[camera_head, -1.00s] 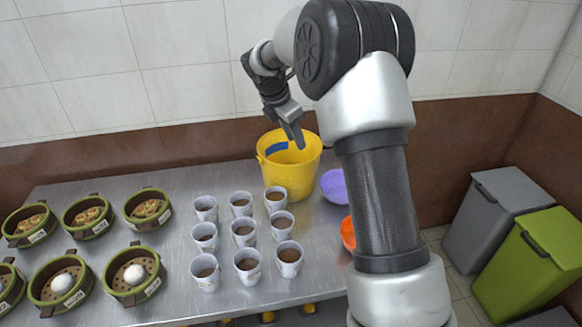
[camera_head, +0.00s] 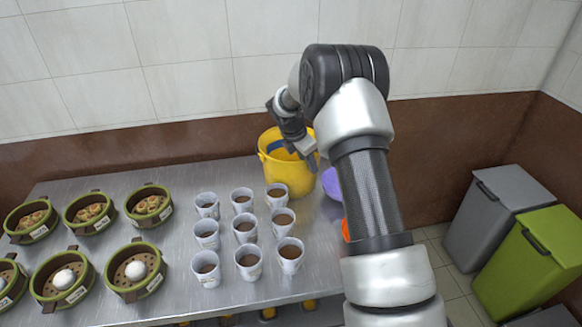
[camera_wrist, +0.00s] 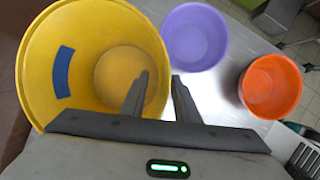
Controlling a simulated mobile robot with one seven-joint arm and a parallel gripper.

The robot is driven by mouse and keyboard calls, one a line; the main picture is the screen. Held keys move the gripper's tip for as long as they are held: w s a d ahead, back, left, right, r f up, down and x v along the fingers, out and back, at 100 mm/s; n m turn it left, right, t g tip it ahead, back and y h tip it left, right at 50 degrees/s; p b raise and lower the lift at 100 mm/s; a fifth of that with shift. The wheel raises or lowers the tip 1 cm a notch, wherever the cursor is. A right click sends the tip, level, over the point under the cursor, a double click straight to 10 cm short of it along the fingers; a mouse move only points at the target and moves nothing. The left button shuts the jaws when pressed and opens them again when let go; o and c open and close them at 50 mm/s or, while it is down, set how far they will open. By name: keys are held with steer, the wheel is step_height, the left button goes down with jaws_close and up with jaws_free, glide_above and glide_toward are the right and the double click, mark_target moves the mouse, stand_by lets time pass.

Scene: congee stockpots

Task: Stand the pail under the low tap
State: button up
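The yellow pail (camera_head: 282,177) with a blue patch inside stands upright at the back of the steel table. It also shows in the wrist view (camera_wrist: 100,28), looking down into it, and looks empty. My gripper (camera_head: 314,165) is at the pail's right rim. In the wrist view my gripper (camera_wrist: 159,84) is open, with one finger over the inside of the pail and the other outside its wall. I cannot tell whether either finger touches the wall. No tap shows in either view.
A purple bowl (camera_wrist: 195,37) and an orange bowl (camera_wrist: 270,87) are to the right of the pail. Several cups (camera_head: 244,228) stand in front of it, with several green-rimmed steamers (camera_head: 135,272) to the left. The tiled wall (camera_head: 170,60) is close behind. Bins (camera_head: 535,262) stand at right.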

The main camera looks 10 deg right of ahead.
mark_target(310, 174)
steer(key=x, duration=0.3)
steer(key=shift+s, duration=0.1)
jaws_close()
steer(key=shift+s, duration=0.2)
stand_by(1.1)
